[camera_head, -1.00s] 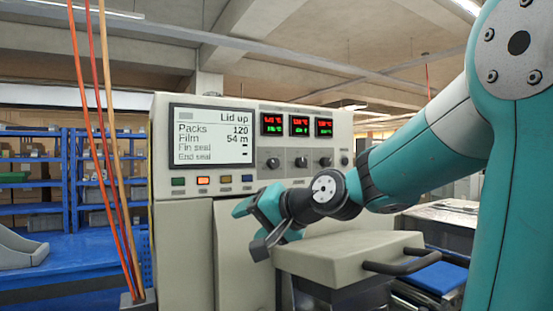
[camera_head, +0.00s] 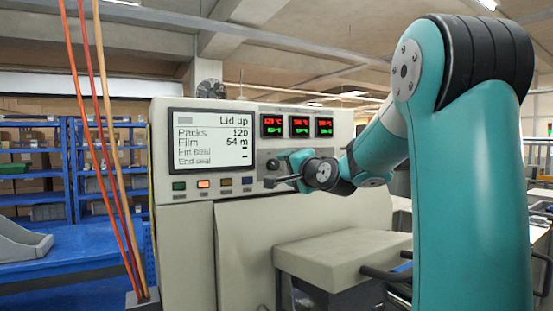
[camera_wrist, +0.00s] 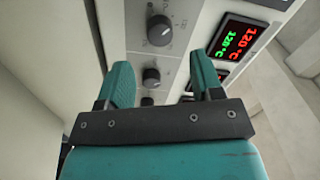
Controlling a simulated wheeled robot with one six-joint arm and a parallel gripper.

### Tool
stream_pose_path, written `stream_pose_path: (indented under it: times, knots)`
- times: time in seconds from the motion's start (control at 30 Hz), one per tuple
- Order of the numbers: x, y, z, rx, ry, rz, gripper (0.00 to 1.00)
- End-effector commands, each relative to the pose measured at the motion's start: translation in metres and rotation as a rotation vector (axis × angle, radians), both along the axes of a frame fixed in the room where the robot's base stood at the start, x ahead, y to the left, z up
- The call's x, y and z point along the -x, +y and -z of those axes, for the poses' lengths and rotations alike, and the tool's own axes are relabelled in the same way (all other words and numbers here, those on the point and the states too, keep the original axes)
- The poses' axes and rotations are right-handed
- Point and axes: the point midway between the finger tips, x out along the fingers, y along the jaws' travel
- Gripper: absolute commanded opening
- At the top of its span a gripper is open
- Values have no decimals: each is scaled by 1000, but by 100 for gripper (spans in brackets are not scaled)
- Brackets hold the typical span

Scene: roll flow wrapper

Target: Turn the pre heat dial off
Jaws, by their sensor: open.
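A row of dark dials sits on the cream control panel under three temperature displays (camera_head: 300,126). In the wrist view three dials show: a near dial (camera_wrist: 160,30), a middle dial (camera_wrist: 151,77) and a farther one (camera_wrist: 147,101). Their labels are too small to read, so I cannot tell which is pre heat. In the head view one dial (camera_head: 272,163) shows left of my gripper; the arm and gripper hide others. My gripper (camera_wrist: 160,62) is open and empty. Its teal fingers lie on either side of the middle dial in the picture; contact cannot be told.
A large screen (camera_head: 212,138) reads "Lid up". Coloured buttons (camera_head: 204,184) sit below it. A cream block-like housing (camera_head: 330,256) juts out below my arm. Red and orange cables (camera_head: 100,150) hang at the left, before blue shelving (camera_head: 75,175).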

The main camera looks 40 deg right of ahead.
Motion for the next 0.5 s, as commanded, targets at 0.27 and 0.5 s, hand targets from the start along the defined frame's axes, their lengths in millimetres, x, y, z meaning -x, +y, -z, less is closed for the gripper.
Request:
stream_pose_path:
  times: [0.27, 0.5]
  knots:
    - [-48, -12, -2, 0, 2, -2, 60]
    - [-61, -16, 0, 0, 1, 0, 60]
